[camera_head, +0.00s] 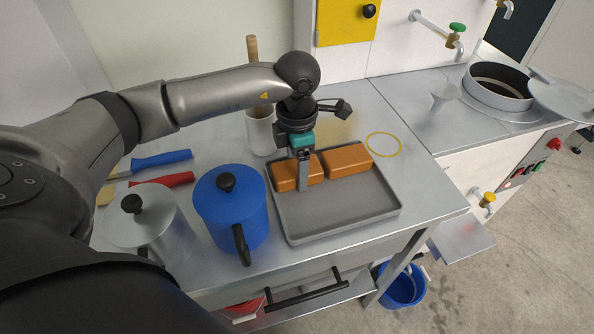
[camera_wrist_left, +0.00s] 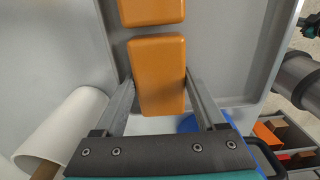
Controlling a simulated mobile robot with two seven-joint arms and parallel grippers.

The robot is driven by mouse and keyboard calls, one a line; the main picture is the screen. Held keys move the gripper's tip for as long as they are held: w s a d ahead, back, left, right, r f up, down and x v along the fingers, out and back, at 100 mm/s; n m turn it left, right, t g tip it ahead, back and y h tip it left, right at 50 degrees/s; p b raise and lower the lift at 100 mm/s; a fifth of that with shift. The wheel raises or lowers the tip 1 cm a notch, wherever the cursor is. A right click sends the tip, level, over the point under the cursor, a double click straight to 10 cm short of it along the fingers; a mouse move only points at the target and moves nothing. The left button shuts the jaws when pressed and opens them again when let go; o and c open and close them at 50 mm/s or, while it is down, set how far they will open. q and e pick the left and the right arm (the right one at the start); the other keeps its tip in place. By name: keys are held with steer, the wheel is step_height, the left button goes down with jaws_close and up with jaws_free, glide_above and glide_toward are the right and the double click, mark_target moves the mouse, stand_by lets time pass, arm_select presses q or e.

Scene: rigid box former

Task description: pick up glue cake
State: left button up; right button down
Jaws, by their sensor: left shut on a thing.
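Two orange-brown glue cakes lie in the grey tray (camera_head: 330,227) on the metal table. My left gripper (camera_head: 303,186) reaches down over the left glue cake (camera_head: 284,177). In the left wrist view, the fingers (camera_wrist_left: 158,92) stand on both sides of the near cake (camera_wrist_left: 158,72), which is the one held. The second glue cake (camera_head: 348,160) lies to the right in the tray; it also shows at the top of the left wrist view (camera_wrist_left: 152,10). My right gripper is not in view.
A blue lidded pot (camera_head: 232,208) and a grey lidded pot (camera_head: 148,225) stand left of the tray. A white cylindrical container (camera_head: 260,136) stands behind. A yellow ring (camera_head: 384,144) lies right of the tray. A funnel (camera_head: 443,95) and open vessel (camera_head: 497,86) are further right.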

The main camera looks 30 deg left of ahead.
arm_select(q)
jaws_close()
step_height(320, 180, up, 20)
steer(key=p, duration=0.3)
stand_by(0.4)
